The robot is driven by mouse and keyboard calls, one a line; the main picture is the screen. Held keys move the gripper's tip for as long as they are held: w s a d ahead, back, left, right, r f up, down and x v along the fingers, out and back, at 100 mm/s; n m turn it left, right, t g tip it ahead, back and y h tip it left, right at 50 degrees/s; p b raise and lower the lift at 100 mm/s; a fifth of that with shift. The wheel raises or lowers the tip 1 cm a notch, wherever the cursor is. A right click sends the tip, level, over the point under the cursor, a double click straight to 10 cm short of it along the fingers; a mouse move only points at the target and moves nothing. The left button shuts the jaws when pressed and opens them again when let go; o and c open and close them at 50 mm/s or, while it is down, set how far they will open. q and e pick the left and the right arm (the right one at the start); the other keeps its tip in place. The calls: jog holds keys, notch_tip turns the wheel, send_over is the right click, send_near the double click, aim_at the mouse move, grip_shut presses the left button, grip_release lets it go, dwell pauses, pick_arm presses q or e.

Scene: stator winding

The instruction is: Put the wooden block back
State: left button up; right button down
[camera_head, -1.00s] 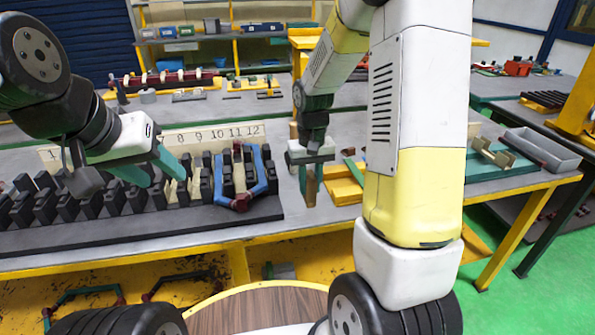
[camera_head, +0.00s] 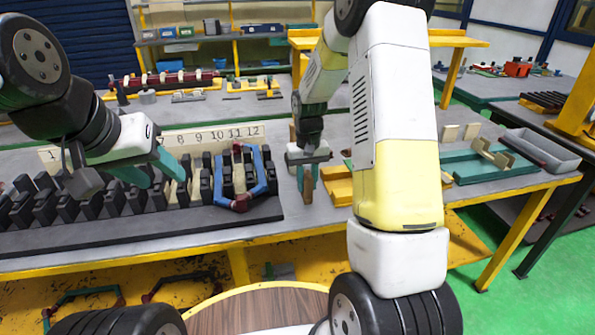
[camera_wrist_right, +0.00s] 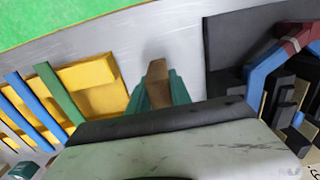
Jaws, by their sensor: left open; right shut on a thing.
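The brown wooden block (camera_head: 308,190) is held upright between the teal fingers of my right gripper (camera_head: 307,184), just right of the black slotted stand. In the right wrist view the block (camera_wrist_right: 157,72) shows between the fingers, over bare grey table. I cannot tell whether its lower end touches the table. A yellow tray (camera_head: 336,192) lies close to the right of the block, partly hidden by my right arm. My left gripper (camera_head: 167,181) is open over the slotted stand, with its teal fingers apart and nothing visible between them.
The black slotted stand (camera_head: 150,222) carries a blue and dark red frame (camera_head: 262,175) at its right end. Behind it is a numbered strip (camera_head: 215,136). Blue and green strips (camera_wrist_right: 58,95) lie on the yellow tray in the wrist view. A teal tray (camera_head: 490,166) and grey bin (camera_head: 540,150) stand further right.

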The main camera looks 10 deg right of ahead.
jog(key=c, duration=1.2)
grip_release()
jog(key=shift+f, duration=0.15)
jog(key=shift+o, duration=0.2)
notch_tip(320, 180, up, 11)
jog(key=shift+r, duration=0.1)
jog(key=shift+s+r, duration=0.1)
jog(key=shift+r, duration=0.6)
jog(key=s+r+t+y, duration=0.1)
jog(key=s+r+t, duration=0.2)
jog(key=s+r, duration=0.8)
jog(key=s+a+t+y, duration=0.1)
jog(key=s+a+t, duration=0.1)
jog(key=s, duration=1.1)
jog(key=shift+r+t, duration=0.3)
jog(key=shift+t, duration=0.3)
